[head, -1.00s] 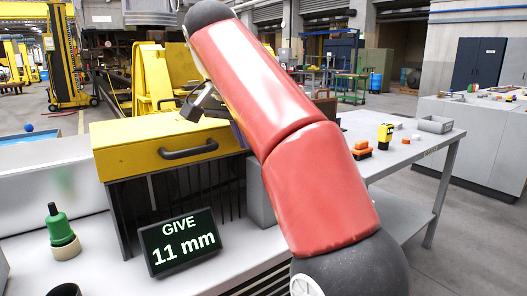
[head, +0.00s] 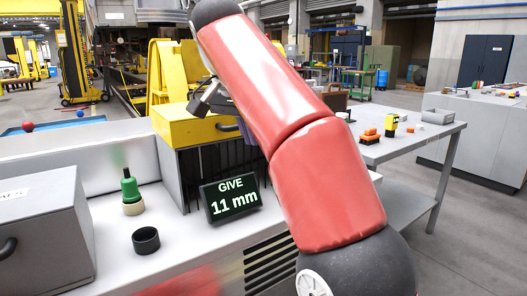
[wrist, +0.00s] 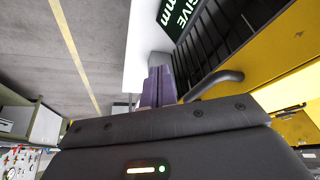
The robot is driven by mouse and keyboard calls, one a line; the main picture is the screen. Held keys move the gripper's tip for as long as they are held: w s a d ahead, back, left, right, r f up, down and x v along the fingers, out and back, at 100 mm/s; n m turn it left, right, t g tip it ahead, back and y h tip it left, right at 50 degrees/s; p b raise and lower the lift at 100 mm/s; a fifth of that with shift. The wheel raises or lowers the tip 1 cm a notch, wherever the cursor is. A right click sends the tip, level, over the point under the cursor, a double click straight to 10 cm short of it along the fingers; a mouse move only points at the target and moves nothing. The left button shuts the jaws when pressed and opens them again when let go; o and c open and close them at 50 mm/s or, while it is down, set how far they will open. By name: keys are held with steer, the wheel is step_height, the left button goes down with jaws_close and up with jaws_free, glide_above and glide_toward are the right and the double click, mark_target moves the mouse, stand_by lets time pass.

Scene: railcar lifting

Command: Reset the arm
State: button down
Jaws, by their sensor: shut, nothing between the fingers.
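My red arm (head: 325,185) reaches up and away across the middle of the head view and hides most of my gripper there. In the wrist view my gripper (wrist: 158,72) shows its purple fingers together, with nothing between them. The dark handle (wrist: 215,80) of a yellow drawer-like box lies just right of the fingers in that picture. The fingers look apart from it. The yellow box (head: 185,127) stands in the head view behind and left of my arm, its front partly hidden.
A display reading "GIVE 11 mm" (head: 231,198), a green-topped tool (head: 130,188) and a black ring (head: 146,240) stand on the light bench. A grey box (head: 45,235) is at left. A side table (head: 440,132) with small parts is at right.

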steer(key=s+d+f+n+y, duration=0.1)
steer(key=s+d+f+n, duration=0.3)
steer(key=s+d+f, duration=1.1)
steer(key=s+f, duration=0.2)
steer(key=f, duration=0.3)
steer(key=s+d+f+n+t+y, duration=0.1)
steer(key=s+d+f, duration=0.2)
steer(key=s+f, duration=0.3)
step_height(320, 180, down, 2)
steer(key=shift+s, duration=0.2)
steer(key=shift+a, duration=0.1)
